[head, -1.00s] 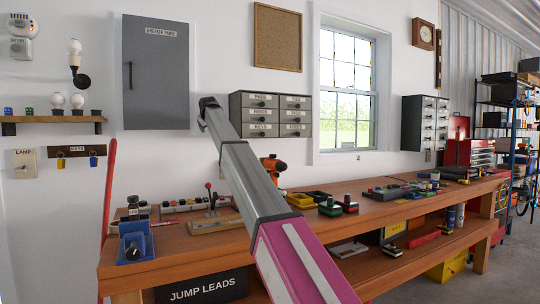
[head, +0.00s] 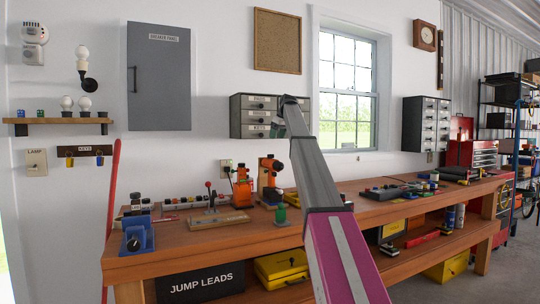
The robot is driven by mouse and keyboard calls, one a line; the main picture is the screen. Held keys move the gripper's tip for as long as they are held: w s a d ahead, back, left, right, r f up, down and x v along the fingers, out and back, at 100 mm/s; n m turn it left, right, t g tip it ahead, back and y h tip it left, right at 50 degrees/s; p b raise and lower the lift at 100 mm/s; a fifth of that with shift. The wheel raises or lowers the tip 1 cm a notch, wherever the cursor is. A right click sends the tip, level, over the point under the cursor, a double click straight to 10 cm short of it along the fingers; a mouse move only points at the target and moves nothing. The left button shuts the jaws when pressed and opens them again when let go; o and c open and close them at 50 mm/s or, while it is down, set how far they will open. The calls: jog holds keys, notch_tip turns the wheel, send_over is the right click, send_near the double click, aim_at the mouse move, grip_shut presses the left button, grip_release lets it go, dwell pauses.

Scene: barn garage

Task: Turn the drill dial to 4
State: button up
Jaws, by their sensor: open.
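An orange and dark drill (head: 270,178) stands upright on the workbench, left of my arm. A second orange tool (head: 242,188) stands just left of it; from its shape I cannot tell what it is. The drill's dial and its numbers are too small to make out. My arm rises from the bottom of the picture, passing right of the drill. Its far visible end is up in front of the small drawer cabinet.
The wooden workbench (head: 180,240) carries a blue device (head: 136,236) with a black knob at left, a red-lever board (head: 220,219) and a small green-topped item (head: 281,213) near the drill. A drawer cabinet (head: 250,116) hangs behind. Yellow cases (head: 281,268) lie on the lower shelf.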

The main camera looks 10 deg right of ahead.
aim_at(271, 156)
jog(key=x, duration=1)
jog(key=shift+w+a+f, duration=0.1)
jog(key=shift+w+f, duration=0.1)
jog(key=shift+f, duration=0.1)
jog(key=c, duration=0.9)
